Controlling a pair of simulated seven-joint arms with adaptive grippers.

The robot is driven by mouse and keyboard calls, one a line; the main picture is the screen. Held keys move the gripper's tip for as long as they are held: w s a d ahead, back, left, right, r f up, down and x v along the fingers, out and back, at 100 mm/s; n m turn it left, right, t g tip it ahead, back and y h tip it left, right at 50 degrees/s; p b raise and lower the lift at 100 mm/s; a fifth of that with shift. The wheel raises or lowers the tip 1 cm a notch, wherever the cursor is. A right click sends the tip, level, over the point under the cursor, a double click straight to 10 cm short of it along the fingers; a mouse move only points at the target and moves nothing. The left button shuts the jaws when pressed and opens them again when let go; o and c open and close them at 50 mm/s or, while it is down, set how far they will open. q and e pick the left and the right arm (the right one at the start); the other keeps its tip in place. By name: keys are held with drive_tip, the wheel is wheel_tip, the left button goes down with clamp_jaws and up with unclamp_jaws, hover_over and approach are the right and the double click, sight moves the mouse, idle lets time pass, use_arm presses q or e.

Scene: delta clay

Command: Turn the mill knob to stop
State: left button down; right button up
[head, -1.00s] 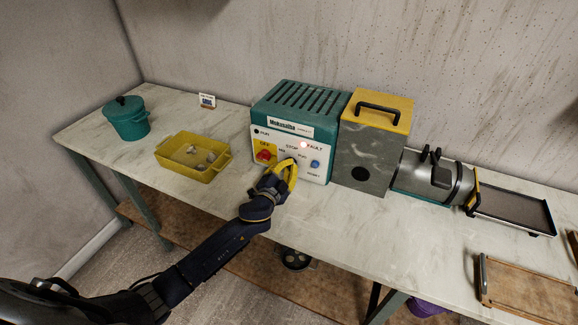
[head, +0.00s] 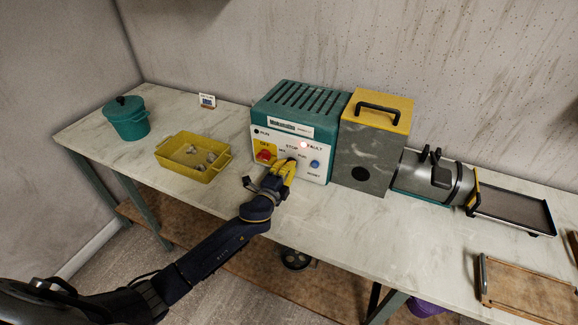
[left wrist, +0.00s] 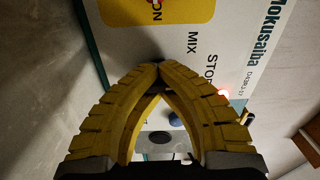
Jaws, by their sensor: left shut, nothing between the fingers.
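The mill control box (head: 318,170) is teal with a white front panel and stands on the bench against the wall. Its panel carries MIX and STOP labels, which also show large in the left wrist view. My left gripper (head: 285,165) is at the panel below these labels, its yellow fingers shut with the tips together and nothing between them. In the left wrist view the fingertips (left wrist: 158,65) meet close to the panel. A small dark part shows just beyond them; the knob is mostly hidden, so its pointer direction cannot be told. My right gripper is not in view.
On the panel are a red switch (head: 264,156) on a yellow plate, a lit FAULT lamp (head: 304,145) and a blue button (head: 315,163). A yellow tray (head: 185,172) and a teal pot (head: 127,122) are left.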

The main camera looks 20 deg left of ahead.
use_arm(q)
drive_tip(key=shift+m, duration=0.4)
drive_tip(key=c, duration=1.5)
unclamp_jaws()
drive_tip(key=shift+c, duration=0.2)
drive_tip(key=o, duration=0.4)
drive_tip(key=o, duration=0.4)
drive_tip(key=s, duration=0.4)
drive_tip(key=s+a, duration=0.1)
drive_tip(key=s, duration=0.6)
drive_tip(key=shift+s+a, duration=0.35)
drive_tip(key=shift+s, duration=0.05)
